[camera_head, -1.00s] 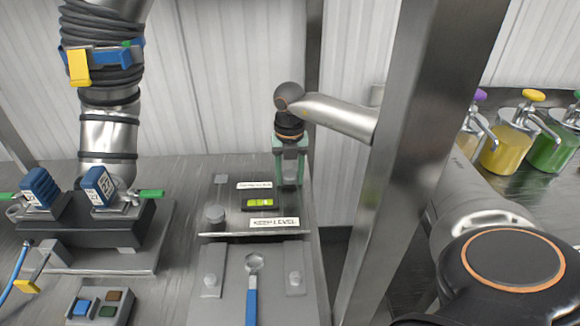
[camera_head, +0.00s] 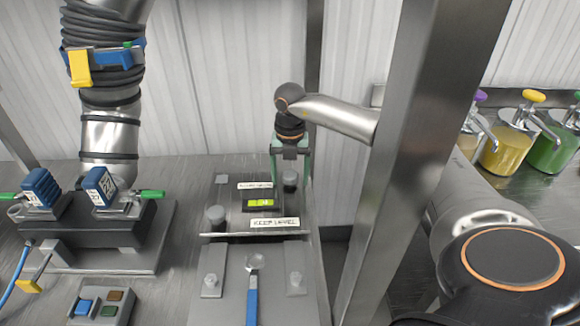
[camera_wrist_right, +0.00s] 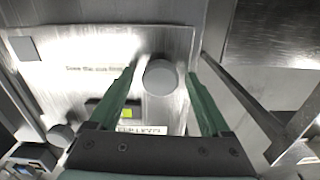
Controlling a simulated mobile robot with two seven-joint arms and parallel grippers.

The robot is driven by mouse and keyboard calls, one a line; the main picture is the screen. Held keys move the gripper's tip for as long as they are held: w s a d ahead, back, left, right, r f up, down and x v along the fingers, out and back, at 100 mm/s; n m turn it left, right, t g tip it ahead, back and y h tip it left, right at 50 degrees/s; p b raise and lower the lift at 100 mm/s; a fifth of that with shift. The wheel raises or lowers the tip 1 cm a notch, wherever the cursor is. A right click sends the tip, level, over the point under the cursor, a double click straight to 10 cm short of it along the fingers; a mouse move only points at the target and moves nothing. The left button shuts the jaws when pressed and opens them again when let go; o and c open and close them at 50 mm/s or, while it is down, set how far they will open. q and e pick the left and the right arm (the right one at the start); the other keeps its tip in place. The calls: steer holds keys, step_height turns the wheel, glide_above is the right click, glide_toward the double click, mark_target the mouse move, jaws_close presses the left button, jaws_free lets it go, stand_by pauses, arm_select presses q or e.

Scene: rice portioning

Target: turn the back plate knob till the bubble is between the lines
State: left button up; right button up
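The back plate knob (camera_head: 290,180) is a grey round knob at the plate's far right; it also shows in the right wrist view (camera_wrist_right: 160,77). My right gripper (camera_head: 290,158) has green fingers, spread open on either side of this knob. In the right wrist view the fingers (camera_wrist_right: 162,70) stand apart from the knob, with gaps on both sides. The yellow-green level vial (camera_head: 260,203) sits in a dark block left of the knob and shows in the right wrist view (camera_wrist_right: 127,113). The bubble and lines are too small to tell apart. My left gripper is not in view.
A blue-handled spoon (camera_head: 252,290) lies in front. A steel post (camera_head: 410,150) rises right of the plate. A hose and valve block (camera_head: 90,225) are at left.

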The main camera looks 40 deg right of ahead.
mark_target(290, 175)
step_height(290, 175, up, 13)
steer(key=shift+f, duration=0.2)
stand_by(0.4)
stand_by(0.5)
